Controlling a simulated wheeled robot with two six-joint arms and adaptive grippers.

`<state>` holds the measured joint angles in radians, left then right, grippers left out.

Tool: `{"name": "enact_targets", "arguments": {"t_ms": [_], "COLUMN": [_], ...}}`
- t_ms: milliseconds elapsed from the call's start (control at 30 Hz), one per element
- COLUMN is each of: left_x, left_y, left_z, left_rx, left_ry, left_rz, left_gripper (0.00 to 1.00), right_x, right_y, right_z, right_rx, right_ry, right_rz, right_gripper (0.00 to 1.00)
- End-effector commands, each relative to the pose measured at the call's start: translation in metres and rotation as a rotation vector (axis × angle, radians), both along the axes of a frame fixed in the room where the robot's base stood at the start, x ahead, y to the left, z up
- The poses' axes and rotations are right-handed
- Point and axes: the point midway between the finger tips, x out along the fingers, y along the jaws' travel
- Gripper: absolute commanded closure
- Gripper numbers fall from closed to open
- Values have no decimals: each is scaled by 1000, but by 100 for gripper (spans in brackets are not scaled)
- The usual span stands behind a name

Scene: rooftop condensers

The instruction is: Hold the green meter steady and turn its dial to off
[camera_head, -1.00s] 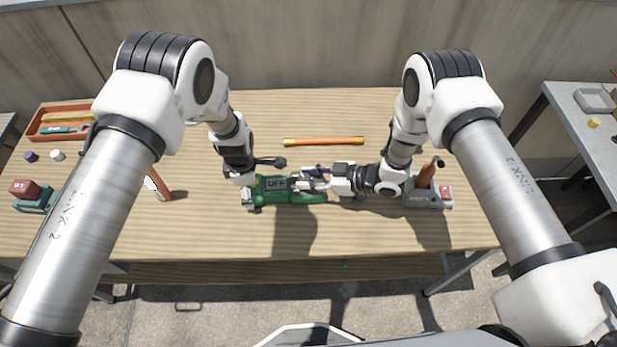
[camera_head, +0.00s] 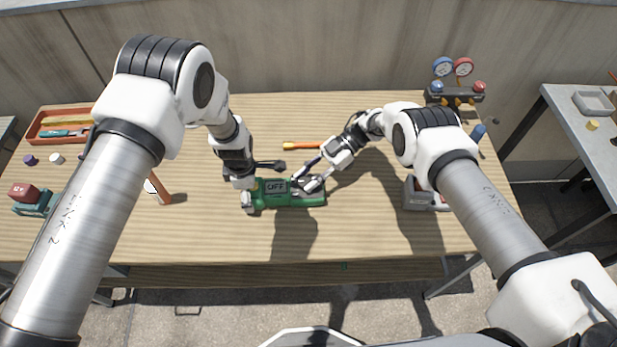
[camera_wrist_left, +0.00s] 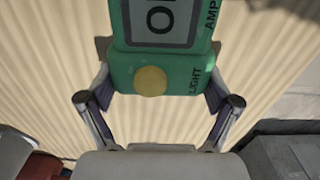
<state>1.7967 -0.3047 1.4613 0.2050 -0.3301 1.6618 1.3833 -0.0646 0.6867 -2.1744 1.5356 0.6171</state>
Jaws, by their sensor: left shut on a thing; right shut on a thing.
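The green meter (camera_head: 284,204) lies on the wooden table, its screen reading OFF in the head view. In the left wrist view the meter (camera_wrist_left: 150,75) shows its lower end, a round yellow button and part of the screen. My left gripper (camera_wrist_left: 155,100) is shut on this end, one finger on each side. My right gripper (camera_head: 307,181) is at the meter's right part, coming in from the upper right, shut on the dial. The dial itself is mostly hidden by the fingers.
An orange-yellow stick (camera_head: 300,146) lies behind the meter. A grey device (camera_head: 420,197) stands to the right, partly behind my right arm. A gauge set (camera_head: 455,92) is at the back right. An orange tray (camera_head: 62,125) is at the left. The front table strip is clear.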

Motion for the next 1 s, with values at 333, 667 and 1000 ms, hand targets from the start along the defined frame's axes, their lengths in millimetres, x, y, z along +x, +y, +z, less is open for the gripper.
{"name": "enact_targets", "arguments": {"t_ms": [333, 667, 1000], "left_x": [-1, -1, 0], "left_y": [-1, -1, 0], "left_z": [-1, -1, -1], "left_rx": [0, 0, 0], "left_ry": [1, 1, 1], "left_rz": [-1, 0, 1], "left_gripper": [68, 68, 68], "right_x": [1, 0, 0], "right_y": [3, 3, 2], "right_z": [0, 0, 0], "right_rx": [2, -1, -1], "right_ry": [-3, 0, 0], "right_rz": [115, 130, 129], "right_gripper": [100, 100, 40]}}
